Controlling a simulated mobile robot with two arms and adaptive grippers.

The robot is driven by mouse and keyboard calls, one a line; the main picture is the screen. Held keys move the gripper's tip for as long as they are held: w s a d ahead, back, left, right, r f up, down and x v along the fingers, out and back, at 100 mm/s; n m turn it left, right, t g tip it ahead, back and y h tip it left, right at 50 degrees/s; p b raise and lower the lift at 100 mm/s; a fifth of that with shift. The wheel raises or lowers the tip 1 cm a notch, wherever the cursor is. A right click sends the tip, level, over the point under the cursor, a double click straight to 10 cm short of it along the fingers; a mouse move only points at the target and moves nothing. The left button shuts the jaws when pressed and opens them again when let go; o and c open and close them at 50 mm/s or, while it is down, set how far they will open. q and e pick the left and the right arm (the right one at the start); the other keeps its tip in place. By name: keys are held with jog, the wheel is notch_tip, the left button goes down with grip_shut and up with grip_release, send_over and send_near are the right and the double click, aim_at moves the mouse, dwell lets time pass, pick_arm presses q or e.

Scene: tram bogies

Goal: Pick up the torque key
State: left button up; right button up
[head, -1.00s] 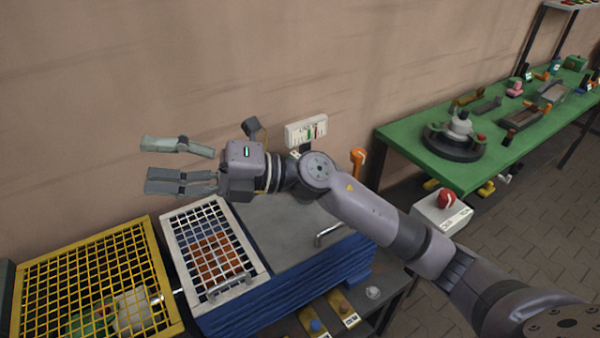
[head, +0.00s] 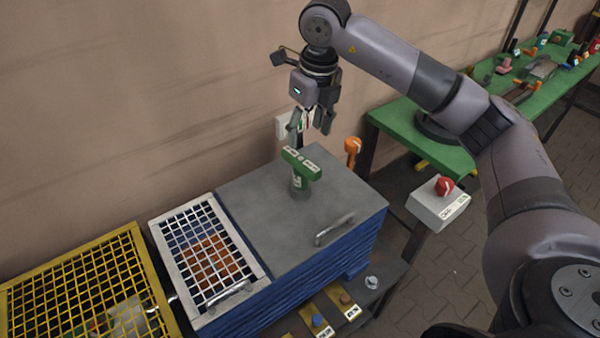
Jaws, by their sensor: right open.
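A green T-handled key (head: 301,164) with white labels, which looks like the torque key, stands upright on the grey top (head: 262,221) of the blue cabinet. Its short grey lower end meets the top. My right gripper (head: 311,131) points down, open and empty, just above and behind the key in the picture. Its two fingers are apart, and I see no contact with the key. My left gripper is not in view.
A white-framed grid (head: 163,236) and a yellow mesh cage (head: 150,281) lie left of the grey top. A bar handle (head: 334,230) sits at its front right. An orange handle (head: 352,147), a red knob box (head: 438,205) and a green bench (head: 395,120) stand to the right.

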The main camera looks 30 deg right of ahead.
aim_at(303, 160)
jog(key=f, duration=0.2)
jog(key=f+p, duration=0.1)
jog(key=f, duration=0.2)
jog(key=w+f+p, duration=0.1)
jog(key=f, duration=0.2)
jog(key=shift+w+a+f, duration=0.1)
jog(key=shift+a+f, duration=0.05)
jog(key=shift+a, duration=0.05)
jog(key=f+p, duration=0.1)
jog(key=f, duration=0.1)
jog(key=w+f+p, duration=0.1)
jog(key=f, duration=0.1)
jog(key=shift+w+a+f+p, duration=0.1)
jog(key=shift+w+f+p, duration=0.05)
jog(key=shift+f+p, duration=0.15)
jog(key=shift+f, duration=0.3)
jog(key=shift+c, duration=0.4)
grip_shut()
jog(key=shift+r, duration=0.1)
